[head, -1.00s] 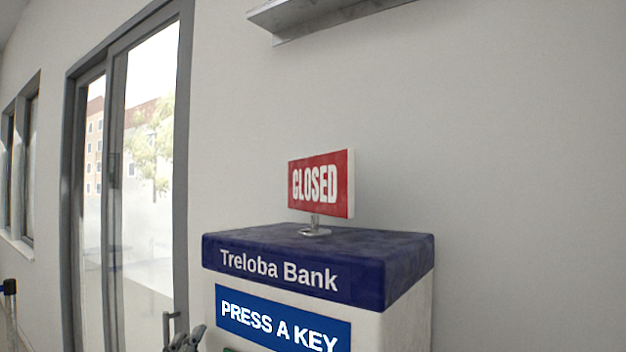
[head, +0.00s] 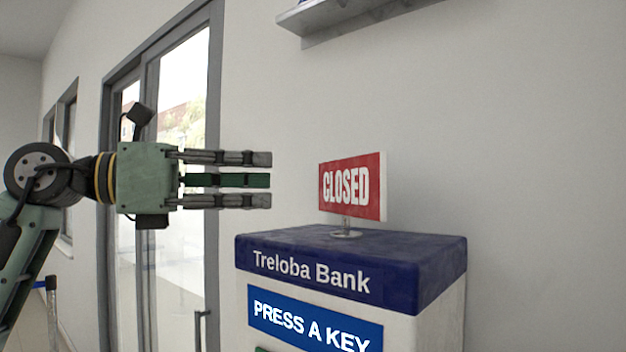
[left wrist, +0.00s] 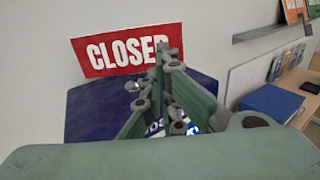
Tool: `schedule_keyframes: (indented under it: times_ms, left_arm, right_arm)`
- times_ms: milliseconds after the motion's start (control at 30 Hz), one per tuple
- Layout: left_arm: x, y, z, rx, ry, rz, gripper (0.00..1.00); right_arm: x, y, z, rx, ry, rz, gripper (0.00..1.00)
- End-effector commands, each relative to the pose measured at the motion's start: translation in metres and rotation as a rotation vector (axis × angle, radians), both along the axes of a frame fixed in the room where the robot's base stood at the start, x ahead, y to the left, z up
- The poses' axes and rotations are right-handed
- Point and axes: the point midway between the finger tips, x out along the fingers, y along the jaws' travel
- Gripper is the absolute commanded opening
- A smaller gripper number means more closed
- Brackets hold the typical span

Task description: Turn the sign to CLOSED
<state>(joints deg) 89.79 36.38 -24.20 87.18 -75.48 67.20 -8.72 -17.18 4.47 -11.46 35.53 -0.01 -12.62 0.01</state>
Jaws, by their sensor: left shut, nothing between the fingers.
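The sign (head: 351,187) is a red board with white letters reading CLOSED, upright on a short metal stand on top of the blue-topped Treloba Bank kiosk (head: 300,268). Its CLOSED face also shows in the left wrist view (left wrist: 100,56), partly covered by my fingers at its right end. My left gripper (head: 268,180) comes in from the left in the head view, level with the sign, with a visible gap between its fingertips and the sign. It is shut and empty. My right gripper is not in view.
A grey shelf (head: 350,18) juts from the wall above the sign. A glass door (head: 180,255) stands behind my left arm. In the left wrist view, a desk (left wrist: 300,100) with a blue binder (left wrist: 272,103) is at the right.

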Motion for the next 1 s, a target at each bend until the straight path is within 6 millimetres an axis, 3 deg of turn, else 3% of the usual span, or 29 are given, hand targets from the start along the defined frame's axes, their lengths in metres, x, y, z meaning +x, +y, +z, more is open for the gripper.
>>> schedule_keyframes:
  times_ms: [600, 800, 1000]
  left_arm:
    - [0.045, -0.107, 0.005, -0.004, 0.004, -0.008, 0.0]
    - [0.053, -0.123, 0.002, -0.004, 0.002, -0.006, 0.0]
    - [0.054, -0.126, 0.0, -0.005, 0.001, -0.005, 0.0]
  right_arm:
    - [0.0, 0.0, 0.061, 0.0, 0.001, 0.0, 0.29]
    - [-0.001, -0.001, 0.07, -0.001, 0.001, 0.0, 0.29]
    - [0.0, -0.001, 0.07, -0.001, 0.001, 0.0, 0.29]
